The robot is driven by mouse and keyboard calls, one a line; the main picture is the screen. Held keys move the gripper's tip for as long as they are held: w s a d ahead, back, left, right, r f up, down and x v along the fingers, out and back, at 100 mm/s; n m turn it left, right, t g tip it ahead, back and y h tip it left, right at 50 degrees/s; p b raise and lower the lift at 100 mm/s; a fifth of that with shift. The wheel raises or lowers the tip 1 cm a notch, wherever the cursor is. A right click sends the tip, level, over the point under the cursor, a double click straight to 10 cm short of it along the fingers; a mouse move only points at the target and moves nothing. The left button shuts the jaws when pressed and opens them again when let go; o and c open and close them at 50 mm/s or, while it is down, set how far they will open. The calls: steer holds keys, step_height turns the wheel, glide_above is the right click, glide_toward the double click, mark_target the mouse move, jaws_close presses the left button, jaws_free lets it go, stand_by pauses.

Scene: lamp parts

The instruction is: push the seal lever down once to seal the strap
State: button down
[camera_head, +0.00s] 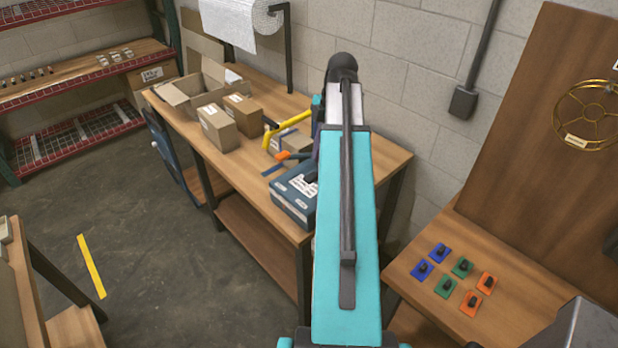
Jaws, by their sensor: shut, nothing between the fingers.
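My teal arm reaches over the workbench and hides part of its right side. My gripper does not show; it seems to be behind the arm. Left of the arm, a yellow bent bar (288,127) and a short orange-ended lever (284,155) stand on the bench. They look like parts of the sealing tool, but I cannot tell which one is the seal lever or whether it is up or down. A dark blue box with white labels (292,204) sits at the front bench edge, partly behind the arm. A dark strip (272,169) lies beside it. I cannot make out the strap for certain.
Two brown cartons (217,128) and an open carton (190,94) stand on the workbench (180,120). A paper roll (240,22) hangs behind. On the right, several coloured pieces (445,285) lie on another table (415,268). The floor at left is mostly clear.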

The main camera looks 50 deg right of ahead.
mark_target(315, 174)
steer(key=shift+b+x, duration=1.4)
steer(key=shift+x, duration=1.3)
steer(key=shift+d+b+x, duration=0.25)
steer(key=shift+b+x, duration=0.3)
steer(key=shift+x, duration=0.55)
steer(key=shift+d+b+x, duration=0.25)
steer(key=shift+b+x, duration=0.25)
steer(key=shift+x, duration=0.55)
steer(key=shift+s+f, duration=0.1)
steer(key=shift+s, duration=0.1)
